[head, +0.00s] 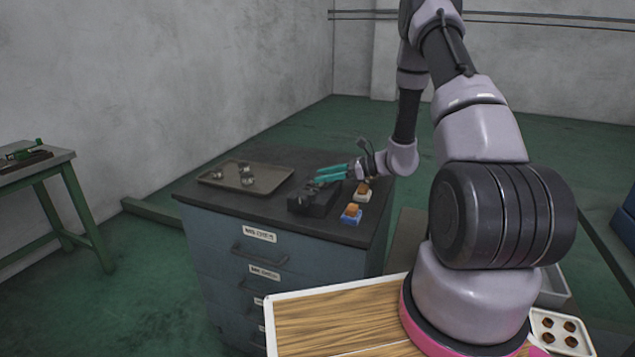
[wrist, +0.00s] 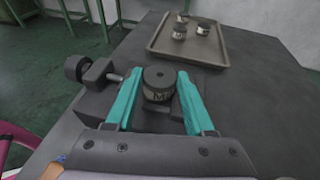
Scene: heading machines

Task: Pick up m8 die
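A dark round die (wrist: 159,85) with "M" lettering on its side sits upright at a black block fixture (wrist: 103,97) on the cabinet top. My gripper (wrist: 156,90) is open, with its teal fingers on either side of the die; I cannot tell whether they touch it. In the head view my gripper (head: 330,174) is over the same black fixture (head: 312,199), and the die there is hidden or too small to make out. Several more metal dies (wrist: 180,31) stand in a shallow tray (wrist: 157,45) beyond the fixture; the tray (head: 258,190) is left of it in the head view.
The cabinet (head: 250,215) has labelled drawers with handles. Two small blocks with orange tops, one white-based (head: 362,193) and one blue-based (head: 351,214), stand right of the fixture. A green-legged bench (head: 35,165) is at the left. Bare cabinet top lies around the tray.

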